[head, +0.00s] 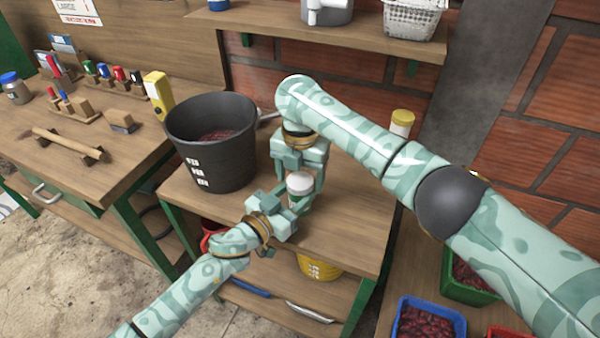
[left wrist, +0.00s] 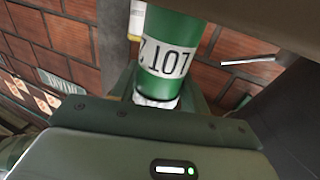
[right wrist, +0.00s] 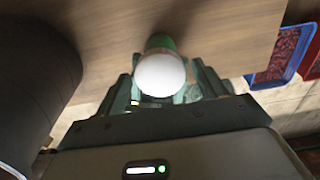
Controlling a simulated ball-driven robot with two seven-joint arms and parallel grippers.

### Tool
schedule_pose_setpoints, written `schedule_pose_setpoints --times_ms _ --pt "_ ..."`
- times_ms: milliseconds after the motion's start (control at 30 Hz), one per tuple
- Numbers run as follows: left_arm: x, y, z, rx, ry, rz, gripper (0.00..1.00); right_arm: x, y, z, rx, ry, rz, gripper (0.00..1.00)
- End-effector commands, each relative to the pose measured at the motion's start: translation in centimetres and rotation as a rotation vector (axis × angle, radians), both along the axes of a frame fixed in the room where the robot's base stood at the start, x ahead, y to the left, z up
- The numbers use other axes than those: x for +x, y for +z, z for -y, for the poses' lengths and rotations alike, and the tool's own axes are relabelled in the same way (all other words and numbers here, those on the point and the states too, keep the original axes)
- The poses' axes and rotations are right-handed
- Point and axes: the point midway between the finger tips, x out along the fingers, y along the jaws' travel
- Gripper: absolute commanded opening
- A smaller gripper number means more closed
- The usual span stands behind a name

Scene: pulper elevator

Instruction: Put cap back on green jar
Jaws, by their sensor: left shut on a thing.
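The green jar (left wrist: 165,35) with a "LOT" label fills the middle of the left wrist view; the label reads upside down. My left gripper (head: 292,203) is shut on the jar, above the bench. A white cap (head: 300,184) is at the jar's top end; whether it is fully seated I cannot tell. In the right wrist view the round white cap (right wrist: 161,75) covers most of the jar, with some green (right wrist: 160,42) behind it. My right gripper (head: 301,165) points down over the cap, its fingers apart on either side. It looks open; any contact is unclear.
A dark bucket (head: 212,140) stands close left of the grippers. A yellow-topped jar (head: 402,122) is behind my right arm. A shelf (head: 330,30) runs along the brick wall. Blue (head: 428,308) and green (head: 470,278) crates are lower right. The bench front right is clear.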

Motion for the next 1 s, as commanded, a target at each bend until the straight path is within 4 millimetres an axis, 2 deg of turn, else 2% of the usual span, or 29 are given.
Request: schedule_pose_setpoints --times_ms 33,100,167,367,467,567,1000 --pt "0.0 -0.01 0.0 0.0 0.0 0.0 0.0 0.0 0.01 -0.01 0.0 0.0 0.0 0.6" --pt "0.0 -0.01 0.0 0.0 0.0 0.0 0.0 0.0 0.02 0.0 0.0 0.0 0.0 0.4" --pt "0.0 -0.01 0.0 0.0 0.0 0.0 0.0 0.01 0.03 0.0 0.0 0.0 0.0 0.25" --pt "0.01 -0.01 -0.01 0.0 0.0 0.0 0.0 0.0 0.03 0.0 0.0 -0.013 0.0 0.25" --pt "0.01 -0.01 -0.01 0.0 0.0 0.0 0.0 -0.03 0.01 -0.03 0.0 -0.122 -0.001 0.25" --pt "0.0 -0.02 -0.01 0.0 0.0 0.0 0.0 -0.04 0.0 -0.08 0.002 -0.369 -0.001 0.25" --pt "-0.02 -0.02 0.01 0.0 0.0 0.0 0.0 -0.03 -0.09 -0.09 -0.001 -1.778 -0.002 0.25"
